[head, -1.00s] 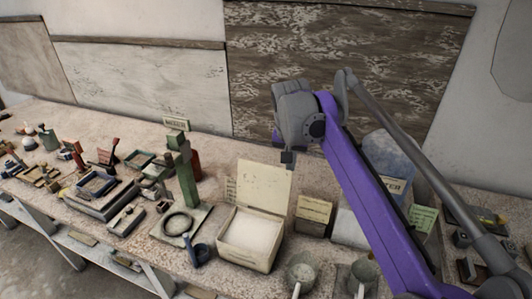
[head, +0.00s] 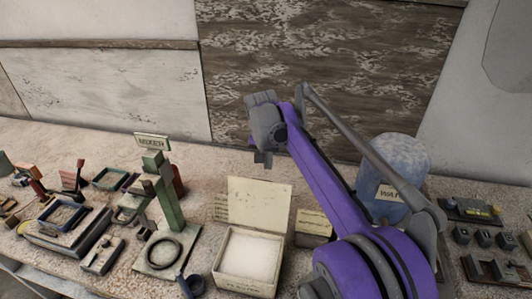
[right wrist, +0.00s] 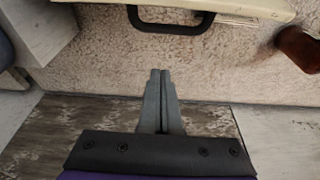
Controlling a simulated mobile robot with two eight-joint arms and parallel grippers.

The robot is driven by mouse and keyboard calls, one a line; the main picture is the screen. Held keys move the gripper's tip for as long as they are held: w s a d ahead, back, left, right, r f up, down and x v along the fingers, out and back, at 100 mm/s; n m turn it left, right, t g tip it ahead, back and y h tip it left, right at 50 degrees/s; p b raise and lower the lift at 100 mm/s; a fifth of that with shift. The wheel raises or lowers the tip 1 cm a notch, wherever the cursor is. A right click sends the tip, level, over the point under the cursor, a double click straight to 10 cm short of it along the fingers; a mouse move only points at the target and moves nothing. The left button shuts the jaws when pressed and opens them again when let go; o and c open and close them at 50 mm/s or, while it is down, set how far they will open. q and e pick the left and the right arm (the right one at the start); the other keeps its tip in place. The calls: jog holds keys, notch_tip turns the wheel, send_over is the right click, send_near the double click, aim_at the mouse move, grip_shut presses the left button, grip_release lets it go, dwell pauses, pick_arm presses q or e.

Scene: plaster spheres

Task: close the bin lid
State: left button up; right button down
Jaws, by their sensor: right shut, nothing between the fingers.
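The bin is a cream box (head: 218,262) with white contents, standing on the bench in the head view. Its cream lid (head: 258,207) stands open, raised upright at the back edge. My right gripper (head: 262,160) hangs above and behind the lid's top edge, apart from it in the picture. In the right wrist view the gripper's fingers (right wrist: 160,75) are shut together and empty. A strip of the cream lid (right wrist: 220,6) with a dark handle (right wrist: 170,25) crosses the top of that view, beyond the fingertips. My left gripper is not in view.
A green post with a MIXER sign (head: 152,141) stands left of the bin. A small box (head: 313,222) and a blue-grey WATER container (head: 398,165) stand to the right, partly behind my purple arm. A dark-red object (right wrist: 300,45) shows at the wrist view's right.

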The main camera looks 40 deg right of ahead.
aim_at(260, 201)
jog(key=shift+s+a+f, duration=0.2)
jog(key=shift+s+a, duration=0.35)
jog(key=shift+a, duration=0.2)
jog(key=shift+s+a+f, duration=0.2)
jog(key=shift+s+a, duration=0.3)
jog(key=shift+a, duration=0.25)
jog(key=shift+s+a, duration=0.1)
